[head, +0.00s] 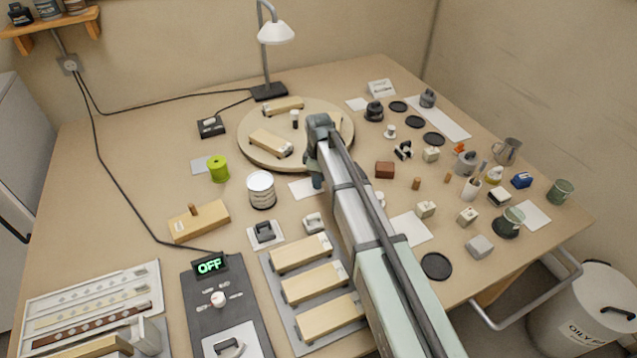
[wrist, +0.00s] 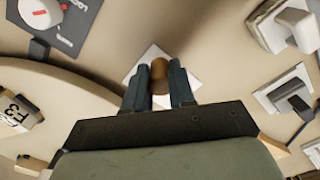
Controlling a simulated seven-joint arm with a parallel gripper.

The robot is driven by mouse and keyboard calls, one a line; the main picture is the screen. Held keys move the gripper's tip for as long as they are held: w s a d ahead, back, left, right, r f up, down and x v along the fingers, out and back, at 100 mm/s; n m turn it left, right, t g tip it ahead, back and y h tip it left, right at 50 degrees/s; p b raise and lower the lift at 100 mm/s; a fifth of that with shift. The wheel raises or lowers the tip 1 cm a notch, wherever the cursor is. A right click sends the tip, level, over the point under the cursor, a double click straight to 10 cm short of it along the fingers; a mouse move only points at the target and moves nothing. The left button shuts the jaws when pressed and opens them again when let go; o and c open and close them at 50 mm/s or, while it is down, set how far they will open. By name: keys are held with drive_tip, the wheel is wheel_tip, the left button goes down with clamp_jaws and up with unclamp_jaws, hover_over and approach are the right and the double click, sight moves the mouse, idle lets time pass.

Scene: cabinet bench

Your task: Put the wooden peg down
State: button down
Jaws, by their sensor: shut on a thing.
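The wooden peg (wrist: 159,77), a short brown cylinder, is between the two dark fingers of my gripper (wrist: 159,88) in the wrist view. The fingers are shut on it. A white square card (wrist: 140,75) shows behind the peg; the gap between peg and card is hard to judge. In the head view my gripper (head: 317,182) points down just in front of the round turntable, over or beside the white card (head: 299,189). The arm hides the held peg there.
The round wooden board (head: 250,158) carries labelled blocks. A striped can (head: 261,190) and green spool (head: 219,169) stand left of my gripper. A brown block (head: 384,170) and small wooden cylinders (head: 416,184) lie to the right. A lamp (head: 276,32) stands behind.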

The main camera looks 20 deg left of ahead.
wheel_tip(320, 180, up, 8)
drive_tip(key=shift+s+a+r, duration=0.15)
drive_tip(key=s+a+n, duration=0.1)
drive_tip(key=s+a, duration=0.3)
drive_tip(key=a, duration=0.1)
drive_tip(key=s+a+n, duration=0.1)
drive_tip(key=s+a, duration=0.4)
drive_tip(key=s+a+r+n, duration=0.1)
drive_tip(key=s+a, duration=0.3)
drive_tip(key=a, duration=0.1)
drive_tip(key=shift+s+a, duration=0.1)
drive_tip(key=shift+s, duration=0.05)
drive_tip(key=r+n, duration=0.2)
hover_over(201, 222)
drive_tip(key=shift+f+m, duration=1)
drive_tip(key=shift+f, duration=1.5)
drive_tip(key=shift+f+m, duration=1)
drive_tip(key=shift+f, duration=1.5)
drive_tip(key=shift+f, duration=0.2)
drive_tip(key=c, duration=0.9)
unclamp_jaws()
drive_tip(key=shift+c, duration=0.2)
